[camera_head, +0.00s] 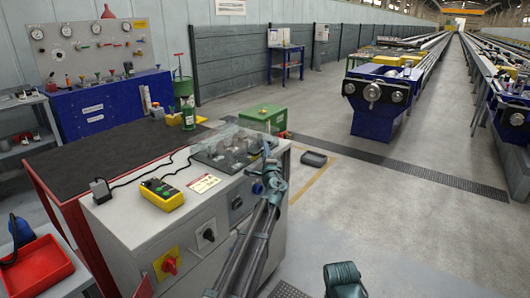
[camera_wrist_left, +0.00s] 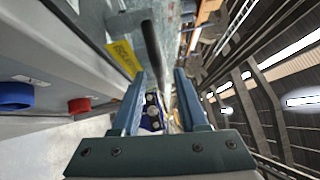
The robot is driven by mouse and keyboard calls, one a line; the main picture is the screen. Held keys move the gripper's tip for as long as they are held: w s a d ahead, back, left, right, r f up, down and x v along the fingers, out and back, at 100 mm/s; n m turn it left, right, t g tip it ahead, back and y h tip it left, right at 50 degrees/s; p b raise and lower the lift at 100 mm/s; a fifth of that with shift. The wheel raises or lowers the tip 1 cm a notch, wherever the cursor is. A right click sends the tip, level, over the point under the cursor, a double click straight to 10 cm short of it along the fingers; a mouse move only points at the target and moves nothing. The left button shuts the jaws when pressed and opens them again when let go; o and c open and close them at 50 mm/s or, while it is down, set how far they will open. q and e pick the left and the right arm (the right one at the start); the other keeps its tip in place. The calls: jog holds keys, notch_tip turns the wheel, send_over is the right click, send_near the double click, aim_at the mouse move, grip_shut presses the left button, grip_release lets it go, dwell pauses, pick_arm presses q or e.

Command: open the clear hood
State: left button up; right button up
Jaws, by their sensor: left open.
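The clear hood (camera_head: 228,146) sits on the right end of the grey cabinet top in the head view, covering several small metallic parts. It looks closed. My left gripper (camera_head: 268,160) is at the hood's right front edge. In the left wrist view my left gripper (camera_wrist_left: 159,78) is open, its two fingers apart. A dark bar (camera_wrist_left: 152,48), apparently the hood's handle, stands just ahead of the gap between the fingertips. Whether it lies between them I cannot tell. The hood's clear pane (camera_wrist_left: 172,30) shows behind the bar.
A yellow control box (camera_head: 162,194) with a cable lies on the cabinet (camera_head: 135,225). A red knob (camera_head: 169,265) and a black knob (camera_head: 209,235) stick out of its front. A green box (camera_head: 262,119) stands behind it.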

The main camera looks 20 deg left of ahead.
pick_arm(q)
grip_shut()
dwell(1.4)
